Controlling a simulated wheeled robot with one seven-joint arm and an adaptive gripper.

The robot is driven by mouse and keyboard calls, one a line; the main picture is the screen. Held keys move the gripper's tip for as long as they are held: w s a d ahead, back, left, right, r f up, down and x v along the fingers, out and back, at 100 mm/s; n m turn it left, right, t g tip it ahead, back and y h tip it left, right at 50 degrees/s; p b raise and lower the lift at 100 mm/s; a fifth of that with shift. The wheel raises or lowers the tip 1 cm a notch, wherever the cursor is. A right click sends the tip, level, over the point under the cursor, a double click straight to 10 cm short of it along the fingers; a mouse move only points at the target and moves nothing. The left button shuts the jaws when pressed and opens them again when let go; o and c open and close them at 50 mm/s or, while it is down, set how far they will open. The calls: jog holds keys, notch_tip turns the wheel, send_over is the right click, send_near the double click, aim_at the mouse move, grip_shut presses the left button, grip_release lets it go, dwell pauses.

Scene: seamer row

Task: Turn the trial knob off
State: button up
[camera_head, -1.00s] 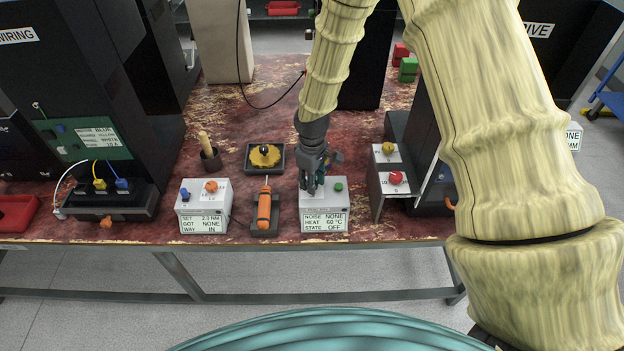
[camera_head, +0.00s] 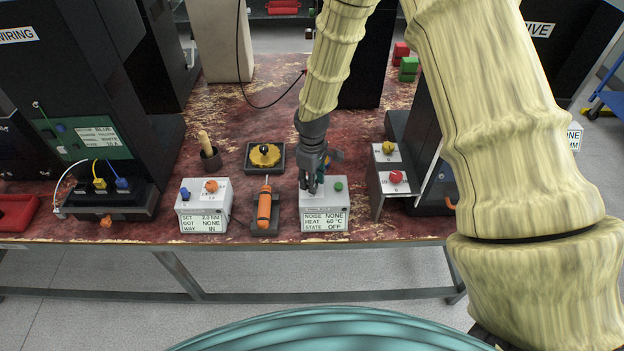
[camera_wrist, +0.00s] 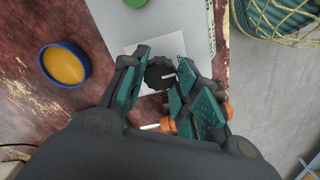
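The trial box (camera_head: 325,221) is a light grey box at the table's front edge. Its display reads NOISE NONE, HEAT 60 °C, STATE OFF. On its top are a green button (camera_head: 339,187) and a dark knob, mostly hidden by my gripper in the head view. In the wrist view the black scalloped knob (camera_wrist: 159,73) shows a white pointer line and sits on a pale plate. My gripper (camera_head: 312,188) points down over it.
Left of the box, an orange-handled screwdriver (camera_head: 264,208) lies in a holder beside another control box (camera_head: 204,222). A bracket with a red button (camera_head: 396,177) and a yellow knob (camera_head: 389,148) stands to the right. A yellow round part (camera_head: 265,155) sits behind the screwdriver.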

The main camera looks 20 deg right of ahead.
jog(key=shift+w+r, duration=0.2)
jog(key=shift+r, duration=0.2)
jog(key=shift+o, duration=0.3)
notch_tip(320, 180, up, 8)
jog(key=shift+s, duration=0.35)
jog(key=r, duration=0.3)
jog(key=shift+w, duration=0.2)
jog(key=shift+s+r, duration=0.1)
jog(key=shift+a, duration=0.1)
